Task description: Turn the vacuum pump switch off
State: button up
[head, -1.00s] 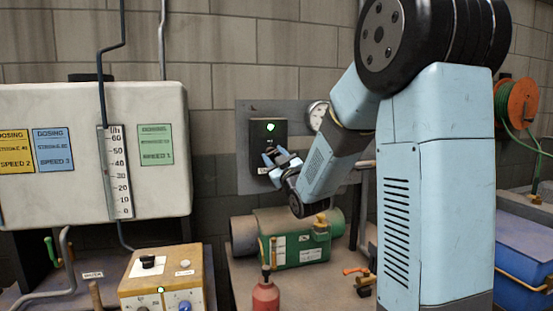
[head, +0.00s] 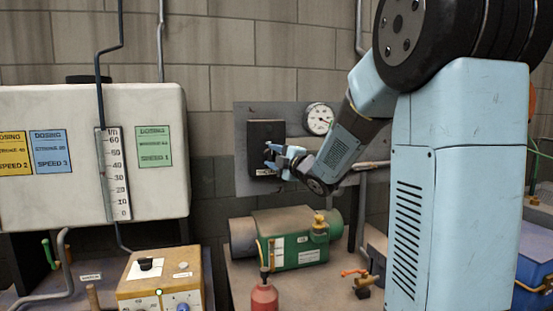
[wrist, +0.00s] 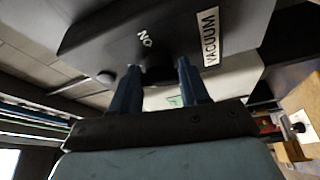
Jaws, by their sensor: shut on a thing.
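The vacuum pump switch is a dark box (head: 258,134) on a grey wall panel. The wrist view shows its front with a white VACUUM label (wrist: 208,38), the word ON, and a dark lamp (wrist: 105,76). No green glow shows on the box. My gripper (head: 271,157) is at the front of the box, reaching in from the right. In the wrist view its two blue fingers stand on either side of the dark switch knob (wrist: 158,74) and are shut on it. The knob's pointer direction is hidden.
A round gauge (head: 319,119) and a pipe are beside the box, close to my arm. A green pump (head: 290,240), a red bottle (head: 264,298) and an orange-handled valve (head: 355,272) stand below. A white tank (head: 70,180) and yellow control box (head: 160,280) are left.

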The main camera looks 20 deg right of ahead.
jog(key=shift+a+f+n+g, duration=0.15)
jog(key=shift+n+g, duration=0.35)
jog(key=shift+n, duration=0.6)
jog(key=o, duration=1.1)
jog(key=shift+c, duration=0.2)
jog(key=shift+s+d, duration=0.3)
jog(key=shift+s, duration=0.2)
jog(key=v, duration=1.2)
jog(key=shift+s, duration=0.35)
